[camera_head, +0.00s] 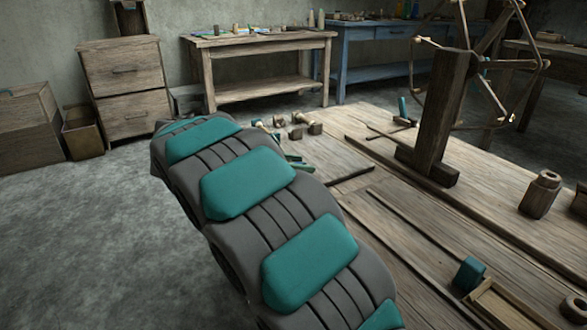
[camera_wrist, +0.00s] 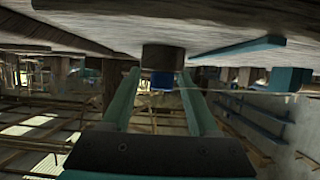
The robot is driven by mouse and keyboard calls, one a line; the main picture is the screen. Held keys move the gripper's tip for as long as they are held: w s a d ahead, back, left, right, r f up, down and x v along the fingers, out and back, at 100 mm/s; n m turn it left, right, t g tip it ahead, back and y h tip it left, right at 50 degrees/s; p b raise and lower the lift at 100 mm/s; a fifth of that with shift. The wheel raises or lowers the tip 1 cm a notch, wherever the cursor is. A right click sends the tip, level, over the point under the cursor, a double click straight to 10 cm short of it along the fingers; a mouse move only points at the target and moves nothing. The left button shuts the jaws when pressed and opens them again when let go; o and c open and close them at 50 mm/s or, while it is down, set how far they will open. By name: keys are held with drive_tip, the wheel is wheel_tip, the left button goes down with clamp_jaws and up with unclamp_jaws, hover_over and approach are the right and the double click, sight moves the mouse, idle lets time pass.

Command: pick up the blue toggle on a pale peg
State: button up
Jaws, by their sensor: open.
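In the wrist view a small blue piece (camera_wrist: 162,80), which looks like the blue toggle, shows between the fingertips of my gripper (camera_wrist: 159,73). It sits against a dark brown block or cylinder (camera_wrist: 162,57). The pale peg cannot be made out clearly. The two teal fingers are apart, one on each side of the blue piece, and do not visibly grip it. In the head view my arm hides much of the spot, and only part of my gripper (camera_head: 297,162) shows, low at the table's left end.
Several small wooden pieces (camera_head: 297,132) stand near my gripper on the wooden loom table (camera_head: 490,210). An upright post (camera_head: 440,115) with a spoked wheel rises behind. A wooden jar (camera_head: 541,194) and a teal block (camera_head: 469,273) stand to the right.

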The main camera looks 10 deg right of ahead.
drive_tip(key=shift+w+d, duration=0.1)
drive_tip(key=shift+d, duration=0.05)
drive_tip(key=shift+f, duration=0.1)
clamp_jaws()
idle(0.4)
